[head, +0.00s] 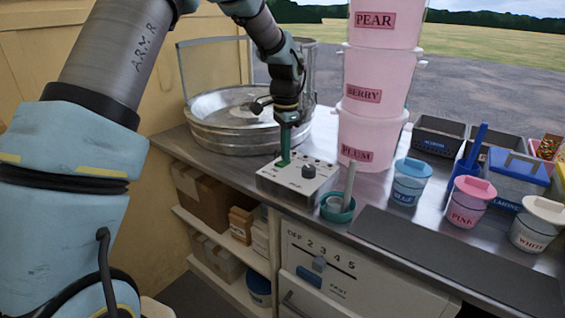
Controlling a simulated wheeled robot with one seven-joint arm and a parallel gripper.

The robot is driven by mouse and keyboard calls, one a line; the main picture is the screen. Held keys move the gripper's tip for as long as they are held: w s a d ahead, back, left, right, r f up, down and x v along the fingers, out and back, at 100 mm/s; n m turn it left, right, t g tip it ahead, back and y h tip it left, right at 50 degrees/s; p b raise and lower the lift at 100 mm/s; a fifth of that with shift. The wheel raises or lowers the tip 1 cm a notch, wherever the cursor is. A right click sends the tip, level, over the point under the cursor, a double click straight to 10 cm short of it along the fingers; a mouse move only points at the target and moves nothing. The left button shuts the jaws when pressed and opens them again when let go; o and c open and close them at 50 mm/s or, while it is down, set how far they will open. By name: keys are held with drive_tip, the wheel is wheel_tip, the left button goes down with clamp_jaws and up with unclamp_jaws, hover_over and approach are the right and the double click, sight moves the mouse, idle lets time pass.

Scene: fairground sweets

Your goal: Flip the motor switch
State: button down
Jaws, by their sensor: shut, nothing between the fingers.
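The control box (291,187) is a pale box on the metal counter, in front of the round metal pan. Its top carries a dark knob (308,171), several small dark dots and labels too small to read. My gripper (284,162) is green-tipped, points straight down and is shut and empty. Its tip is at the left part of the box top, at or just above the surface; I cannot tell whether it touches. The motor switch is not clearly visible and may be hidden behind the fingertips.
The metal pan (213,139) stands behind the box. A teal cup (337,212) with a white stick is close on its right. Stacked pink tubs (372,133) rise behind. Blue, pink and white lidded pots stand further right. A dark mat (430,250) lies clear along the front.

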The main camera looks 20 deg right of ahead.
wheel_tip(320, 180, up, 7)
drive_tip(key=p, duration=0.5)
drive_tip(key=shift+p, duration=0.3)
drive_tip(key=shift+a, duration=0.1)
